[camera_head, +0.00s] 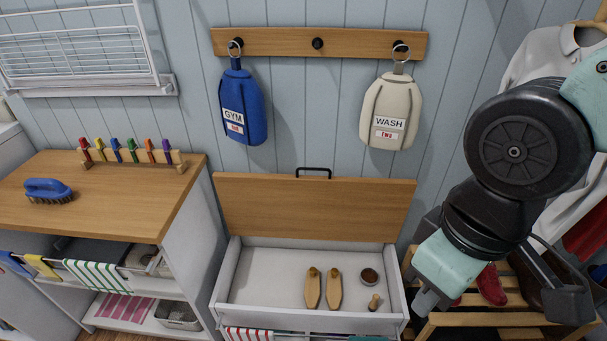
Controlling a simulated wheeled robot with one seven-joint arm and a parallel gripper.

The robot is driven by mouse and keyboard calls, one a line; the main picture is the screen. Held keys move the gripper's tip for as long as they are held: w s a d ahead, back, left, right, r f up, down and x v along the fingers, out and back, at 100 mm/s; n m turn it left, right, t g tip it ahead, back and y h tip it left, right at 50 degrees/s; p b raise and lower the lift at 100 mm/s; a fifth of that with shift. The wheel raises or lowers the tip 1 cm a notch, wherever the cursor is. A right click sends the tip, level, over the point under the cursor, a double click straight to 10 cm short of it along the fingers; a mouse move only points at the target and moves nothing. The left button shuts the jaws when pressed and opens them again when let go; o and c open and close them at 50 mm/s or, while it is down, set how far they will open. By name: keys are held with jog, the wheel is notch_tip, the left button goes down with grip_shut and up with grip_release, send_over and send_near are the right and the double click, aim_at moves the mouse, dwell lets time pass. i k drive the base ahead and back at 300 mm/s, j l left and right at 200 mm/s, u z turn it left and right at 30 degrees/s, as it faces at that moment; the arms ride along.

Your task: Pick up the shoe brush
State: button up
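A small wooden-handled brush (374,302) lies in the open bench compartment, at the right below a round tin; it looks like a small shoe brush, but its bristles are hard to make out. A larger blue-backed brush (48,190) with dark bristles lies on the wooden counter at far left. My arm hangs down at the right. My gripper (560,296) appears in part at the lower right, in front of the shoe rack, apart from both brushes. Whether its fingers are open is unclear.
The white storage bench (230,276) has its wooden lid (315,208) raised. Two wooden shoe trees (313,290) and a tin (370,276) lie inside; its left half is clear. A slatted rack (470,318) with shoes stands at right. Blue and white bags hang above.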

aim_at(44, 188)
jog(key=u, duration=1.75)
jog(key=z, duration=0.35)
jog(key=i+j+z, duration=0.45)
jog(key=j+z, duration=0.2)
jog(key=j, duration=0.15)
jog(key=i+j, duration=0.15)
jog(key=j, duration=0.25)
jog(key=i+j, duration=0.15)
jog(key=j, duration=0.25)
jog(key=i+j+z, duration=0.1)
jog(key=j, duration=0.25)
jog(key=i+j, duration=0.2)
jog(key=j, duration=0.2)
jog(key=i+j+z, duration=0.1)
jog(key=j, duration=0.3)
jog(key=i+j, duration=0.15)
jog(key=j, duration=0.3)
